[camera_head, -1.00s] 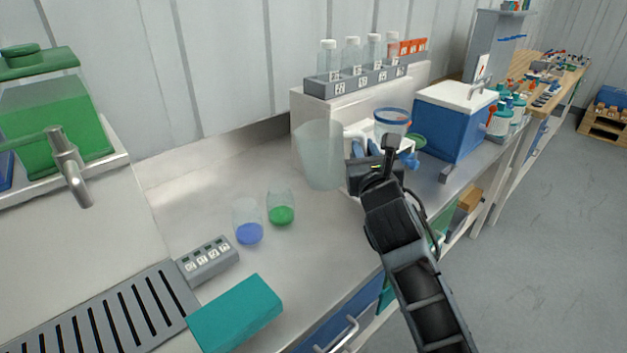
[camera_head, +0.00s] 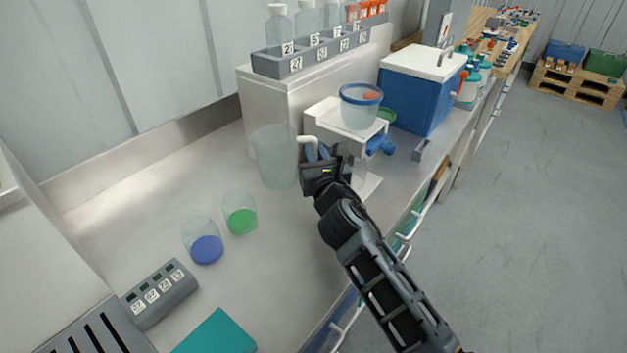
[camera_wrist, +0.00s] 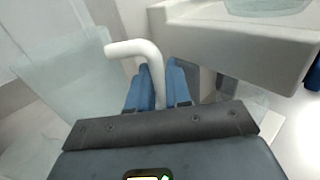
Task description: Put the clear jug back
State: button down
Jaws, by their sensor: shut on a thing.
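The clear jug (camera_head: 273,160) is a tall, translucent, empty-looking vessel in the middle of the head view, in front of the white block with the bottle rack. My gripper (camera_head: 318,160) is at its right side, shut on the jug's white handle (camera_wrist: 136,50). In the wrist view the blue fingers (camera_wrist: 158,85) close on the handle, and the jug's wall (camera_wrist: 75,85) fills the left. The jug looks nearly upright. I cannot tell whether its base touches the bench.
A white stand (camera_head: 325,118) with a blue-rimmed vessel (camera_head: 361,106) is close to the right of the jug. Two small beakers hold green (camera_head: 240,216) and blue (camera_head: 204,243) liquid at front left. A numbered grey rack (camera_head: 160,293) and teal box (camera_head: 216,334) sit nearer. A blue cooler (camera_head: 418,95) stands behind right.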

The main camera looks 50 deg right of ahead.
jog(key=shift+f+b, duration=1.6)
jog(key=shift+f, duration=1.8)
jog(key=shift+f, duration=0.1)
jog(key=c, duration=1.3)
grip_release()
jog(key=shift+c, duration=0.2)
jog(key=b+v, duration=0.2)
jog(key=v, duration=0.9)
jog(key=shift+s+a, duration=0.35)
jog(key=shift+s, duration=0.05)
